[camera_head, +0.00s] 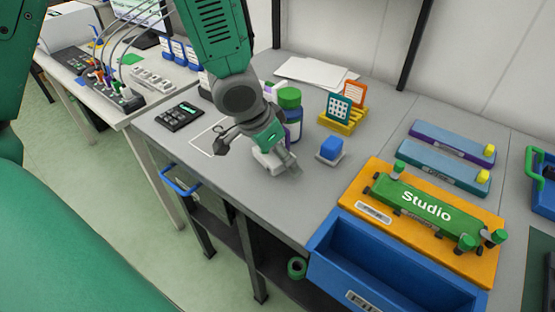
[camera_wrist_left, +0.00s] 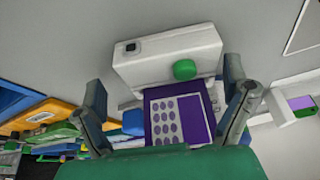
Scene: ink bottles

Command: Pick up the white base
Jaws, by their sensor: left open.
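The white base (camera_head: 268,161) sits on the grey table, largely hidden under my left gripper (camera_head: 258,152) in the head view. In the left wrist view the white base (camera_wrist_left: 160,62) is a long block with a small black square and a round green knob. A purple panel with grey dots (camera_wrist_left: 180,115) shows beside it, nearer the camera. My left gripper (camera_wrist_left: 165,78) is open, with one finger on each side of the panel and the tips close to the base. I cannot tell whether they touch it. My right gripper is not in view.
A green-capped bottle (camera_head: 290,106) stands close behind my left gripper. A blue block on a white foot (camera_head: 330,148) stands to the right. A yellow rack (camera_head: 343,120), a green Studio piece on an orange board (camera_head: 484,262) and a blue bin (camera_head: 330,255) lie farther right. A calculator (camera_head: 180,116) is left.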

